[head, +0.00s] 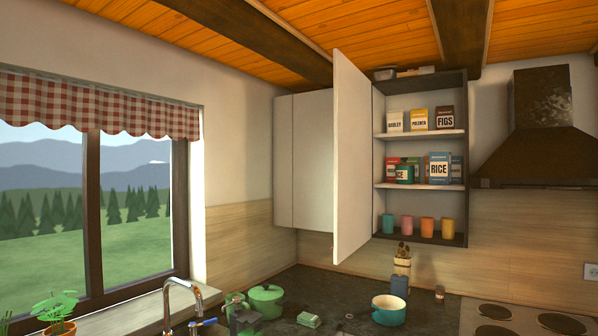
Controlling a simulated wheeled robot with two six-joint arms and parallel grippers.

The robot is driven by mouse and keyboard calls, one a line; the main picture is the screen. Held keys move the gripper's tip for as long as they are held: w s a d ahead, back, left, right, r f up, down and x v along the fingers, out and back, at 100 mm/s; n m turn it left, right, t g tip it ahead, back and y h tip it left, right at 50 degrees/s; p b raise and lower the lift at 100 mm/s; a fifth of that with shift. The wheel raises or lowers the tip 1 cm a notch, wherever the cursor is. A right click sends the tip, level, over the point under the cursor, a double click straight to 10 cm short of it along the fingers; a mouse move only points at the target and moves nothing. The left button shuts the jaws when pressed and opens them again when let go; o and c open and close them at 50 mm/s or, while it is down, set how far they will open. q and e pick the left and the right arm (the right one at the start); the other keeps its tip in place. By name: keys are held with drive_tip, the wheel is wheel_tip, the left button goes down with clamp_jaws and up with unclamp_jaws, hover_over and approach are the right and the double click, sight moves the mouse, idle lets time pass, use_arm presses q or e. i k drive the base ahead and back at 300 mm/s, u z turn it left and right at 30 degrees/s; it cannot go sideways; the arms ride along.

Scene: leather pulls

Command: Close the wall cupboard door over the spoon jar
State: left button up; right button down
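The wall cupboard (466,150) is open, showing shelves of food packets and cups. Its white door (351,160) is hinged on the left side and swung out towards me. The spoon jar (402,267), a light container with wooden spoons sticking out of it, stands on the dark counter below the open cupboard. A blue item stands in front of the jar and hides its lower part. Neither of my grippers shows in the head view.
A closed white cupboard (305,160) is left of the open door. The dark counter (340,290) holds a teal pot (388,311), a green lidded pot (265,300) and a green packet (309,320). A dark range hood (540,130) hangs at right above the hob (510,318).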

sight(353, 88)
drive_tip(key=u, duration=1.65)
drive_tip(key=k, duration=1.4)
drive_tip(key=z, duration=1.3)
drive_tip(key=i, duration=2.35)
drive_tip(key=u, duration=0.3)
